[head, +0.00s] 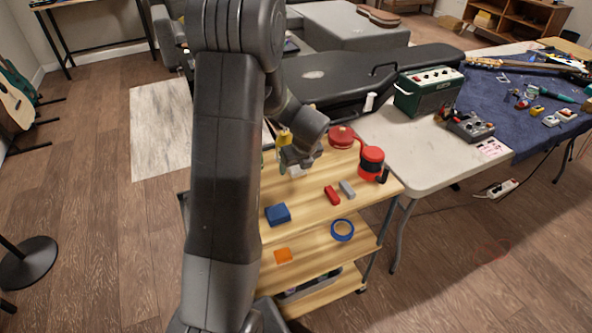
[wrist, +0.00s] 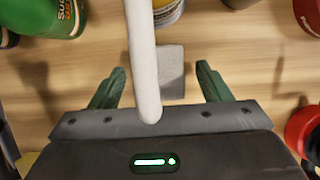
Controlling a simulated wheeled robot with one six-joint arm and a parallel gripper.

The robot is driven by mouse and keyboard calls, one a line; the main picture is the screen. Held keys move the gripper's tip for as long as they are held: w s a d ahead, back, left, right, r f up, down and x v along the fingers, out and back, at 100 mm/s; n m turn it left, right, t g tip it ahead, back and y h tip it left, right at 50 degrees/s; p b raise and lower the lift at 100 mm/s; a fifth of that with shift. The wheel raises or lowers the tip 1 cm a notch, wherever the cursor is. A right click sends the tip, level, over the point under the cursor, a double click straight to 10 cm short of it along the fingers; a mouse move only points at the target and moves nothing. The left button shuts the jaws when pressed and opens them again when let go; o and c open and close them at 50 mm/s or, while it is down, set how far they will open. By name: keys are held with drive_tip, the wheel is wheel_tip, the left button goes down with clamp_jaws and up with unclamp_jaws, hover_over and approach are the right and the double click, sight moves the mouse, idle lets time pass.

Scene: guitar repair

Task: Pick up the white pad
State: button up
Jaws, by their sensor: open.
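The fingers appear clear of the pad. A long white rod-like thing (wrist: 142,55) crosses the wrist view in front of the pad, hiding its left side. In the head view my gripper (head: 293,158) points down over the top shelf of the wooden cart (head: 310,215). A small whitish patch (head: 297,171) shows just under it, probably the pad, mostly hidden by the gripper.
Green bottles (wrist: 45,15) and a can (wrist: 168,10) stand close ahead. On the cart are a blue block (head: 278,214), a red block (head: 332,195), a grey block (head: 347,189), a red-topped container (head: 371,160) and a red round thing (head: 341,137).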

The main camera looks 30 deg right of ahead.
sight(297, 168)
drive_tip(key=shift+f, duration=0.1)
drive_tip(key=c, duration=1.1)
drive_tip(key=shift+s+r, duration=0.1)
drive_tip(key=shift+r, duration=0.25)
wheel_tip(297, 168, up, 6)
drive_tip(key=shift+r+p, duration=0.15)
drive_tip(key=shift+p, duration=0.15)
drive_tip(key=s, duration=0.6)
drive_tip(key=s+a+b, duration=0.1)
drive_tip(key=s, duration=0.6)
drive_tip(key=s+a, duration=0.1)
drive_tip(key=s, duration=0.5)
drive_tip(key=shift+s+a, duration=0.1)
drive_tip(key=shift+s, duration=0.2)
